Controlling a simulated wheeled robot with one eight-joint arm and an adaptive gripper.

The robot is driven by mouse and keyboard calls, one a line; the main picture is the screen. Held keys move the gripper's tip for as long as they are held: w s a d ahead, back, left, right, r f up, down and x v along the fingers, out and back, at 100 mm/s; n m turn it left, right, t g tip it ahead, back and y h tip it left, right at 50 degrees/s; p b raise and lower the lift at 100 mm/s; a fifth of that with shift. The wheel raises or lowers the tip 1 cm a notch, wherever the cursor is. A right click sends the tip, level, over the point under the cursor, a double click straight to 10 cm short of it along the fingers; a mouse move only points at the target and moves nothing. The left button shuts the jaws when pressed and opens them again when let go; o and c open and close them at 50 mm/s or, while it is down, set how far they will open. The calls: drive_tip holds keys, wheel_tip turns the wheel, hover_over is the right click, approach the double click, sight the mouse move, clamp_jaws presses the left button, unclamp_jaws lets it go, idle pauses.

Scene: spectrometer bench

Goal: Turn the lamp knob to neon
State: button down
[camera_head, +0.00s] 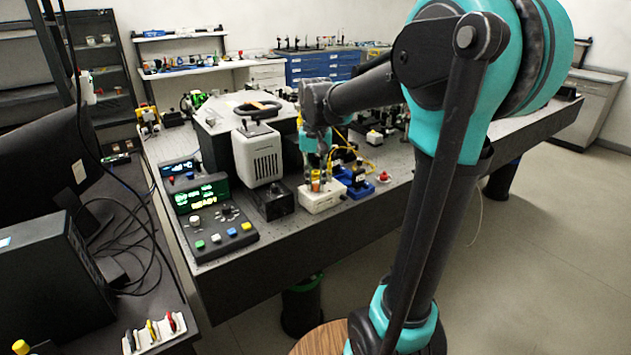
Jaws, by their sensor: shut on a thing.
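A small white box (321,202) sits near the front edge of the bench. My gripper (317,183) points down onto the top of this box, with its fingertips close together. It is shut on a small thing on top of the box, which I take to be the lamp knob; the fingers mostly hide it. A bit of orange shows between the fingers. Any neon mark and the knob's pointing direction are too small or hidden to read.
A black control panel (222,238) with coloured buttons and a green display (202,194) stands to the left. A white lamp housing (258,157) stands behind the box. Blue mounts (357,187) and a red button (383,176) lie close on the right. My arm crosses the right side.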

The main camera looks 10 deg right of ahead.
sight(316, 185)
idle(0.3)
drive_tip(key=c, duration=1.4)
unclamp_jaws()
wheel_tip(316, 185, up, 12)
drive_tip(key=shift+f, duration=0.1)
